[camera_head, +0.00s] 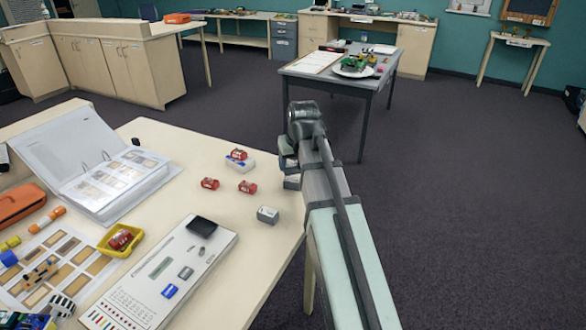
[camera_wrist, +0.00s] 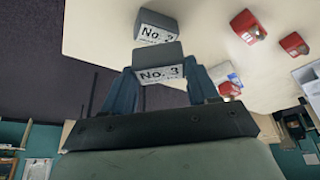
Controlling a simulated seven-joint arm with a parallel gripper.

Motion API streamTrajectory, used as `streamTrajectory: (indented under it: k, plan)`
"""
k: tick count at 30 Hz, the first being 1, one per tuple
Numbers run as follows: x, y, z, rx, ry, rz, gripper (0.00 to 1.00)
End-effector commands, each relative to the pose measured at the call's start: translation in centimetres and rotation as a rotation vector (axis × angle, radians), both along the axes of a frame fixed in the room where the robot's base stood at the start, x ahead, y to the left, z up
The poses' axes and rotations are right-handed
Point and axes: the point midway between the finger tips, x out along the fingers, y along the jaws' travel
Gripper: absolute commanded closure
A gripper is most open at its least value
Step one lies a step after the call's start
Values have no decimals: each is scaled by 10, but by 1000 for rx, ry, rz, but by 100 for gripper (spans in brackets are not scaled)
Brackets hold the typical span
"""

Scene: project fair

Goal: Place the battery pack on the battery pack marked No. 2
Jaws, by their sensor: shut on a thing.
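My gripper (camera_wrist: 160,82) is shut on a grey-topped battery pack (camera_wrist: 158,68) whose white face reads "No. 3". In the head view my gripper (camera_head: 290,165) is at the table's right edge, and the held pack (camera_head: 292,182) shows partly beside it. Another grey and white pack (camera_head: 267,215) sits on the table near that edge.
Two loose red pieces (camera_head: 209,183) (camera_head: 247,187) lie left of the grey pack. A white panel with a screen (camera_head: 160,270), a yellow tray (camera_head: 121,240) and an open binder (camera_head: 110,170) fill the left side. Bare table surrounds the grey pack.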

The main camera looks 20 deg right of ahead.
Motion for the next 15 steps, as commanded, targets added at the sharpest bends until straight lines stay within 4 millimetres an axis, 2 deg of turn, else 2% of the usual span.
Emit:
streamTrajectory:
  k: [3,6,15]
  plan:
    - [-1,0,-16,0,3,0,73]
    - [-1,0,-24,0,1,0,73]
    - [0,0,-25,0,1,0,73]
